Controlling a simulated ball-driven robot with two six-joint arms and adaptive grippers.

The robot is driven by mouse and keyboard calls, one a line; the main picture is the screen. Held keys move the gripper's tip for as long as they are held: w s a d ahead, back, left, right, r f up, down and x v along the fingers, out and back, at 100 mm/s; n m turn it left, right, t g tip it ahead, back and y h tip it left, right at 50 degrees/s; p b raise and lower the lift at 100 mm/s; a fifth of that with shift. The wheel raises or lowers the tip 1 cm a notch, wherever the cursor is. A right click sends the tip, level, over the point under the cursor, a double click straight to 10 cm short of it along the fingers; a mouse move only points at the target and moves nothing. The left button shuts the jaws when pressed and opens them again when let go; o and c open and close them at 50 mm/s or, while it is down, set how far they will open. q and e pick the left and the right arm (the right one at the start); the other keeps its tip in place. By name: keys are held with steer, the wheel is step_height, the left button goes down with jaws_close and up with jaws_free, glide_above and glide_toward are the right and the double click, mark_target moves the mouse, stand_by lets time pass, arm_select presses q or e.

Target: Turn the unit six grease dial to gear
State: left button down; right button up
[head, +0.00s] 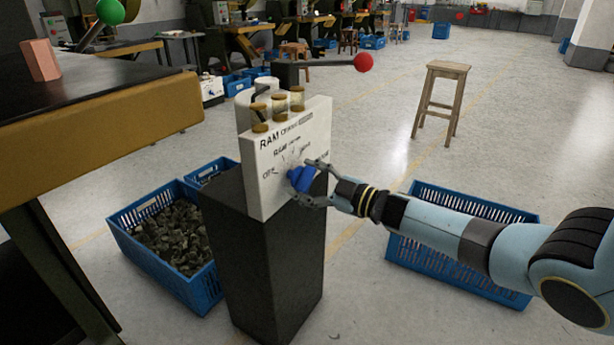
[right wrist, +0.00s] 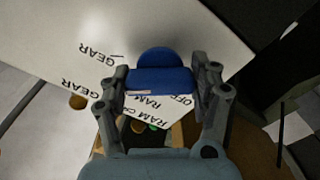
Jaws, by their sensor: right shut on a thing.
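The grease dial (head: 301,178) is a blue knob on the front of a white box (head: 262,190) labelled RAM, with OFF, RAM and GEAR markings around it. My right gripper (head: 314,182) reaches in from the right and is shut on the dial. In the right wrist view, the blue dial (right wrist: 160,76) sits between the two fingers of the right gripper (right wrist: 163,85), with GEAR lettering on the panel to the left and OFF and RAM below. Which mark the dial points to, I cannot tell. My left gripper is not in view.
The white box stands on a black pedestal (head: 265,270). A blue crate of dark scraps (head: 150,258) is at the left, and another blue crate (head: 405,250) lies behind my right arm. A wooden stool (head: 447,70) stands beyond. A bench edge (head: 120,115) fills the left.

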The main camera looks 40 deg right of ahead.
steer(key=shift+f+m, duration=0.1)
steer(key=shift+m, duration=0.6)
steer(key=o, duration=1.2)
steer(key=shift+c, duration=0.2)
steer(key=v, duration=1.2)
